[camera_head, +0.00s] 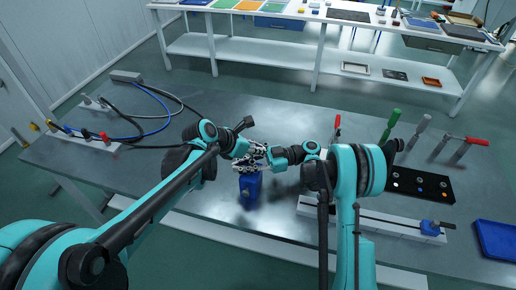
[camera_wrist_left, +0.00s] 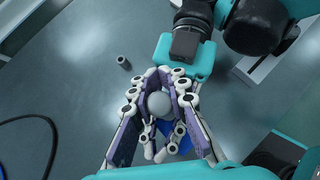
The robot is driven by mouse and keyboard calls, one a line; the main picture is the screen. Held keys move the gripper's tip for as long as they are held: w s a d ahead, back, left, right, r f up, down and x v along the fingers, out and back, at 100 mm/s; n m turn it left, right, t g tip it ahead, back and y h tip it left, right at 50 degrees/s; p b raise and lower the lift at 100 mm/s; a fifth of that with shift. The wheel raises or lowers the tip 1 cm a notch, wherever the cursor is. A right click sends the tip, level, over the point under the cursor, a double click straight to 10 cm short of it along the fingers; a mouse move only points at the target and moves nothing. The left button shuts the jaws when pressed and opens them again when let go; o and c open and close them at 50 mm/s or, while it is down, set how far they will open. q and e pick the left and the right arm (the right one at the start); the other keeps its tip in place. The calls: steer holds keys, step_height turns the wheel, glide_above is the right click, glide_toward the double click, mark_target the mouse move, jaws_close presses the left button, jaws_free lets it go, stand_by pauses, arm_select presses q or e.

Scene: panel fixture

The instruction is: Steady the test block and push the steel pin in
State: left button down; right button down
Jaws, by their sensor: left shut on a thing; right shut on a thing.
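My left gripper (camera_head: 253,151) comes in from the left and my right gripper (camera_head: 262,165) from the right. Their fingers crowd together just above an upright blue block (camera_head: 248,188) on the steel table. In the left wrist view, the fingers of both grippers surround a grey round-topped piece (camera_wrist_left: 159,103), and a bit of blue (camera_wrist_left: 181,142) shows below it. Both grippers look closed around this piece. I cannot tell whether it is the steel pin or part of the test block. The fingers hide its lower part.
A small dark-grey cylinder (camera_wrist_left: 121,61) stands apart on the table. A white rail with a blue clamp (camera_head: 432,227) lies front right, near a black tray (camera_head: 420,185) and upright-handled tools. Cables and a connector bar (camera_head: 85,140) occupy the left. A blue bin (camera_head: 495,240) is at far right.

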arm_select(q)
steer(key=shift+f, duration=1.15)
steer(key=shift+r, duration=0.1)
stand_by(0.3)
steer(key=shift+r, duration=0.8)
steer(key=shift+f, duration=0.9)
stand_by(0.8)
steer(key=c, duration=1.7)
jaws_free()
steer(key=shift+s+f, duration=0.1)
steer(key=o, duration=0.6)
steer(key=shift+o, duration=0.2)
